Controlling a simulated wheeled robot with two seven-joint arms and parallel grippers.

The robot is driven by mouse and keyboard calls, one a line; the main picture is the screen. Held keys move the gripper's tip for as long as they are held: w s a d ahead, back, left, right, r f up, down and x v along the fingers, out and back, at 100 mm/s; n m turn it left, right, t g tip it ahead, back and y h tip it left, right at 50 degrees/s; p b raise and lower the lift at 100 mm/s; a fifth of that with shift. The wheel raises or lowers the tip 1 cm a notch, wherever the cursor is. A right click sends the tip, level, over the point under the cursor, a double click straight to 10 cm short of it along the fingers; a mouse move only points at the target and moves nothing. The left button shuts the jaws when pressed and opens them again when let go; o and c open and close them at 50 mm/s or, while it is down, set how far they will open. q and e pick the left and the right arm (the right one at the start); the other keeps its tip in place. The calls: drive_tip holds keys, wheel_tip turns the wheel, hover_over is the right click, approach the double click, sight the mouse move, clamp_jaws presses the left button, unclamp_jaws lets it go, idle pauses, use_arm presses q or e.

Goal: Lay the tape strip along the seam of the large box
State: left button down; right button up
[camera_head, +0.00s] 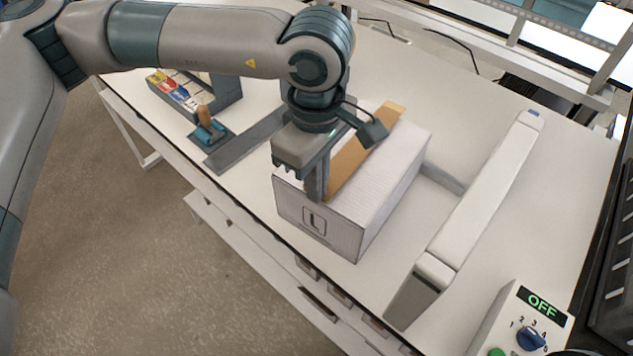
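The large box (376,212) is pale with an "L" on its near face and stands closed on the white table. The tape strip (359,153) is a long brown band that runs along the middle of the box top, from the near edge to the far edge. My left gripper (317,192) points down over the near end of the strip, its fingers close together and apparently shut on it. The fingers hide part of that end. I cannot tell whether the strip touches the box top; the seam under it is hidden. My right gripper is out of view.
A grey flat bar (240,145) lies left of the box, by a blue tool with a wooden handle (207,126) and a rack with coloured labels (176,92). A long white rail (487,198) stands to the right. A control box (530,318) reads OFF.

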use_arm(q)
drive_tip(key=shift+f+b, duration=0.4)
drive_tip(key=shift+b, duration=0.3)
idle(0.8)
drive_tip(key=c, duration=2)
unclamp_jaws()
drive_tip(key=shift+r, duration=0.15)
drive_tip(key=shift+r, duration=2.1)
